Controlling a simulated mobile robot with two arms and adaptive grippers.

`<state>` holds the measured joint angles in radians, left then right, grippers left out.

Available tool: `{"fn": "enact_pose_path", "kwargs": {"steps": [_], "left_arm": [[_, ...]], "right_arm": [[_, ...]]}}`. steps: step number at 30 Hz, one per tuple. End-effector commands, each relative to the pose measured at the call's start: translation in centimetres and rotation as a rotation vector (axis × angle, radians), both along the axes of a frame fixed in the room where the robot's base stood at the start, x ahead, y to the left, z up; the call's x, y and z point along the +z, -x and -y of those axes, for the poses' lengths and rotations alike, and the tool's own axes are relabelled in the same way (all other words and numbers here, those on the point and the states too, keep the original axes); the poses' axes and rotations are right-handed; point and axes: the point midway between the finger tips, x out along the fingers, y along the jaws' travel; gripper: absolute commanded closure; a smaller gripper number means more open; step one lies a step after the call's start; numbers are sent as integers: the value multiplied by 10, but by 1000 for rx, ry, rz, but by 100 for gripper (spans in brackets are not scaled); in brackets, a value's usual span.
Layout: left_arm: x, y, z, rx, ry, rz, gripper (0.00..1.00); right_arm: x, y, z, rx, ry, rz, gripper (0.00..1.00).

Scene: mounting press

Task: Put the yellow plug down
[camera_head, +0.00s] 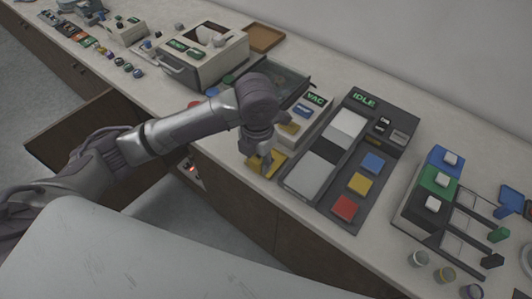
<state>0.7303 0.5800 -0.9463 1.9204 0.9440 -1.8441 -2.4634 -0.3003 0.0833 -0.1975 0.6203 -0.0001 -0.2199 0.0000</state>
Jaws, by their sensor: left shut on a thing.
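My left gripper (262,161) reaches down over the counter, left of the panel marked IDLE. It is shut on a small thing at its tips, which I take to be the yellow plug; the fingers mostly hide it. A flat yellow pad or tray (280,157) lies right under and around the fingertips. I cannot tell whether the held thing touches it. My right gripper is not in view.
The IDLE panel (385,137) with blue, yellow and red blocks stands just right of the gripper. The unit marked VAC (316,99) is behind it. A block rack (432,190) and small round pots (418,258) are further right. A drawer or door (75,125) stands open at left.

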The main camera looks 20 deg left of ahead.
Motion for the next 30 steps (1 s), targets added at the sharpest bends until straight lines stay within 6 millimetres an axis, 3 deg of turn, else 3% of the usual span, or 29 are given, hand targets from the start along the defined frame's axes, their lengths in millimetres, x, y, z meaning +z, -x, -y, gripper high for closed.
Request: {"fn": "enact_pose_path", "kwargs": {"steps": [6, 12, 17, 25, 30], "left_arm": [[-27, -48, -3, 6, 0, -2, 100], [-44, -75, -6, 4, 1, 0, 100], [-51, -81, -7, 3, 1, -1, 100], [-85, -81, -7, 2, 0, -1, 100], [-89, -81, -7, 1, 1, 2, 100]], "right_arm": [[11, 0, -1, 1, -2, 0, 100], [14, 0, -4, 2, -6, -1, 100], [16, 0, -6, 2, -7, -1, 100], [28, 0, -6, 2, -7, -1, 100], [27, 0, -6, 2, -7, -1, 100]]}}
